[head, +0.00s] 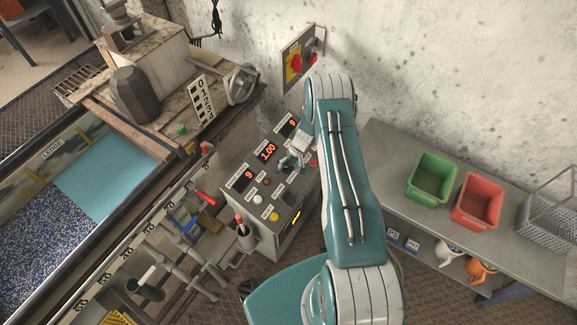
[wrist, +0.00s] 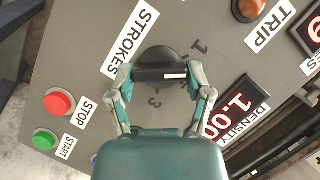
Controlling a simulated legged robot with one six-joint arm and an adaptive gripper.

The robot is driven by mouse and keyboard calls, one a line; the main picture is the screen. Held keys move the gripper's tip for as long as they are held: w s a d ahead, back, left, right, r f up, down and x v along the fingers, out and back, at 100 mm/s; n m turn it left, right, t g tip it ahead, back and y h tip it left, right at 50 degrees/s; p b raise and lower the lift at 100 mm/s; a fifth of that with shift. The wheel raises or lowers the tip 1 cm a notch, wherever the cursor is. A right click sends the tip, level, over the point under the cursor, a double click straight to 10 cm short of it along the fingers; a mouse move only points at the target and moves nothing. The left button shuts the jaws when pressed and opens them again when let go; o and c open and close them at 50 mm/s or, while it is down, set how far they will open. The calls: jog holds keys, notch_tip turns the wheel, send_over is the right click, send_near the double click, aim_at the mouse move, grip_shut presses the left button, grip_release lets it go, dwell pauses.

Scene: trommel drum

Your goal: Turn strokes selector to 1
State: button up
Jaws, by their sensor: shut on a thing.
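The strokes selector (wrist: 160,58) is a round black knob with a raised bar, beside the STROKES label (wrist: 130,38) in the wrist view. Its bar lies nearly level in the picture, with a white mark at its right end. The numeral 1 (wrist: 199,47) is up and right of the knob, and 3 (wrist: 155,103) is below it. Any numeral between them is hidden, perhaps by the right finger. My gripper (wrist: 161,74) is shut on the knob, one finger at each end of the bar. In the head view my gripper (head: 291,160) is at the control box, the knob mostly hidden.
The control box (head: 262,225) has red displays (head: 267,151) and buttons. The red STOP button (wrist: 59,102) and green START button (wrist: 44,139) are left of the knob. A DENSITY display (wrist: 241,106) is close right. A bench (head: 400,213) with bins stands to the right.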

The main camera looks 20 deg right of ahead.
jog(key=n, duration=0.1)
jog(key=n+h, duration=0.1)
jog(key=n, duration=0.1)
jog(key=shift+s+a+f+n+h, duration=0.1)
jog(key=shift+s+f+n+h, duration=0.05)
jog(key=shift+s+n+h, duration=0.15)
dwell(0.4)
jog(key=o, duration=1.1)
jog(key=shift+o, duration=0.2)
jog(key=shift+w, duration=0.15)
jog(key=shift+w+r, duration=0.1)
jog(key=shift+r, duration=0.2)
jog(key=v, duration=1.1)
jog(key=shift+r, duration=0.2)
